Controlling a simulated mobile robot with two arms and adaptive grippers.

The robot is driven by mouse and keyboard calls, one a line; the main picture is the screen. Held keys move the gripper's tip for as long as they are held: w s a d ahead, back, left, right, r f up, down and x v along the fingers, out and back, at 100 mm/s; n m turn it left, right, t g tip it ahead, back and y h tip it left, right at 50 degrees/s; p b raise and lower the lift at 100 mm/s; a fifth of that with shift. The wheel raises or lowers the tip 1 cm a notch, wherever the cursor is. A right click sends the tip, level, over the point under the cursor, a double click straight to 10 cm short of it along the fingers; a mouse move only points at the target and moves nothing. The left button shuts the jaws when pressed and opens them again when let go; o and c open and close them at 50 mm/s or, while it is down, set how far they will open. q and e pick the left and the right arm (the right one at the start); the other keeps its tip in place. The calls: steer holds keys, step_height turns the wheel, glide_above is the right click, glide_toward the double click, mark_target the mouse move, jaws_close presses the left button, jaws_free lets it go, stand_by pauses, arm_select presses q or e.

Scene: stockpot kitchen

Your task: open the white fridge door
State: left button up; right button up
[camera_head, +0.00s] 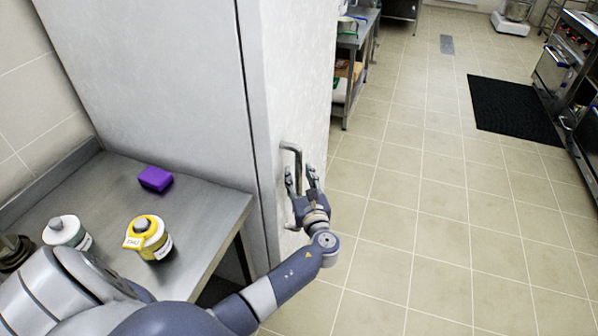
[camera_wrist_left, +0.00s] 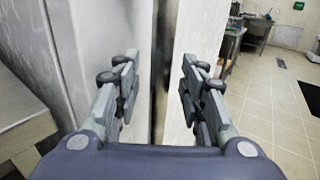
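The white fridge (camera_head: 297,95) stands left of centre in the head view, and its door looks shut. Its grey bar handle (camera_head: 291,148) sticks out from the door front. My left gripper (camera_head: 300,172) is at the handle, with its two fingers apart. In the head view the lower part of the handle runs down between or just behind the fingers; I cannot tell whether they touch it. In the left wrist view my left gripper (camera_wrist_left: 157,85) is open, with a dark upright strip and the white door (camera_wrist_left: 188,45) between and beyond the fingers. My right gripper is not in view.
A steel table (camera_head: 205,205) stands left of the fridge, bearing a purple block (camera_head: 155,179), a yellow-topped jar (camera_head: 150,240) and a white jar (camera_head: 66,233). Open tiled floor lies right of the fridge. A black mat (camera_head: 512,108) and a stove (camera_head: 560,65) are farther right.

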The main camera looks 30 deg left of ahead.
arm_select(q)
steer(key=shift+x, duration=0.85)
jaws_close()
steer(key=shift+d, duration=0.1)
